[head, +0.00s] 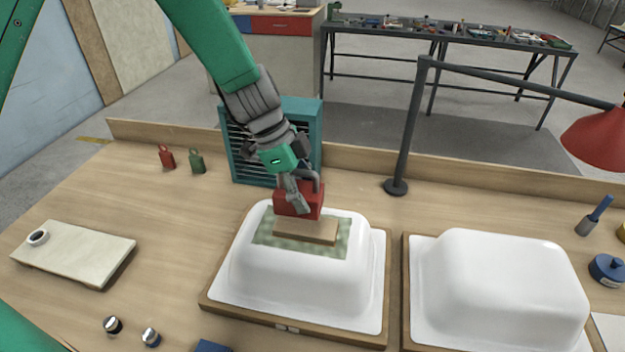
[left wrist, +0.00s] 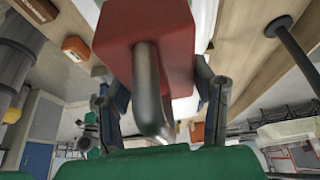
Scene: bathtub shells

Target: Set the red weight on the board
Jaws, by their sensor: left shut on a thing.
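The red weight (head: 313,207) is a block with a grey loop handle. My left gripper (head: 296,196) is shut on it and holds it over the back part of the board (head: 306,232). I cannot tell whether its underside touches the board. The board is a small tan wooden plate on a green checkered cloth (head: 341,243), which lies on top of the left white tub shell (head: 270,277). In the left wrist view the red weight (left wrist: 172,45) and its handle fill the middle between the fingers (left wrist: 160,88). My right gripper is not in view.
A second white tub shell (head: 500,280) stands at right. A teal slatted box (head: 235,150) is behind the arm. A lamp (head: 402,140) with a red shade stands behind. Small red (head: 166,158) and green (head: 197,163) weights are back left; a pale slab (head: 75,253) lies left.

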